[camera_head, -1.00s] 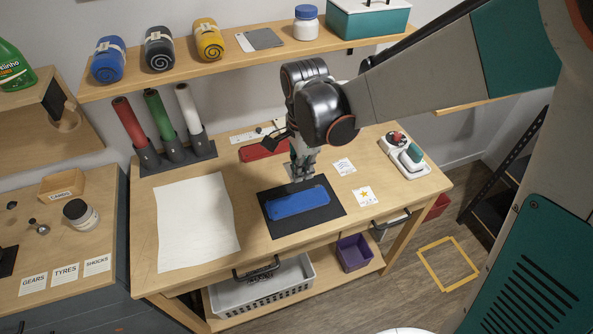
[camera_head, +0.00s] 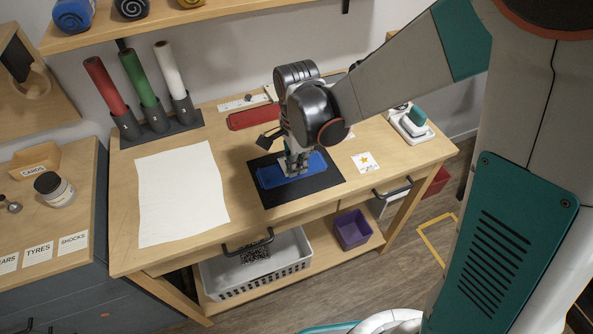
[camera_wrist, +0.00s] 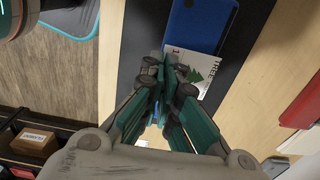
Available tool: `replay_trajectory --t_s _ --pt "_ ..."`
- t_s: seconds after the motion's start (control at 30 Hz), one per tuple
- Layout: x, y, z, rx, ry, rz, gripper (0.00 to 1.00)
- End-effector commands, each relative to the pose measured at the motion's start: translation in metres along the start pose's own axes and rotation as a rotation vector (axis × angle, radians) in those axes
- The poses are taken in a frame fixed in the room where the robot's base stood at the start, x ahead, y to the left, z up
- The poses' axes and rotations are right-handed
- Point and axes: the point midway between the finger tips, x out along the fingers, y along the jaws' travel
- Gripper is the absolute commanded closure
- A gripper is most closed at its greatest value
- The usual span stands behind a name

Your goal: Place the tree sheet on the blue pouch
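The tree sheet (camera_wrist: 205,72) is a small white card with a green tree and lettering, partly hidden by the fingers in the wrist view. It overlaps the blue pouch (camera_wrist: 203,22), which lies flat on a black mat; whether the card touches the pouch is unclear. In the head view the pouch (camera_head: 312,166) sits on the mat (camera_head: 325,181) near the table's front. My gripper (camera_head: 295,170) points down low over the pouch. In the wrist view its fingers (camera_wrist: 168,78) are close together at the card and appear to pinch it.
A star card (camera_head: 365,162) lies right of the mat and a large white sheet (camera_head: 182,192) lies left. A red pouch (camera_head: 252,118) and ruler are behind. A white tray (camera_head: 410,126) stands at the right, coloured rolls (camera_head: 139,88) at the back left.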

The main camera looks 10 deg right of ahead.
Motion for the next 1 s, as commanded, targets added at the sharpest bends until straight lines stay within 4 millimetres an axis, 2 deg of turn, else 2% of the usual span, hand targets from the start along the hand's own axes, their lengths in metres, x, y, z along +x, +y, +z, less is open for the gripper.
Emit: replay_trajectory --t_s 0.03,0.43,0.47,0.5,0.57,1.0 --pt "0.0078 0.0001 0.0000 0.000 0.000 0.000 1.00" --pt "0.0104 0.0001 0.0000 0.000 0.000 0.000 1.00" --pt "0.0105 0.0001 0.0000 0.000 0.000 0.000 0.96" --pt "0.0098 0.0001 0.0000 0.000 0.000 0.000 0.87" --pt "0.0096 0.0001 0.0000 0.000 0.000 0.000 0.75" --pt "0.0067 0.0001 0.0000 0.000 0.000 0.000 0.75"
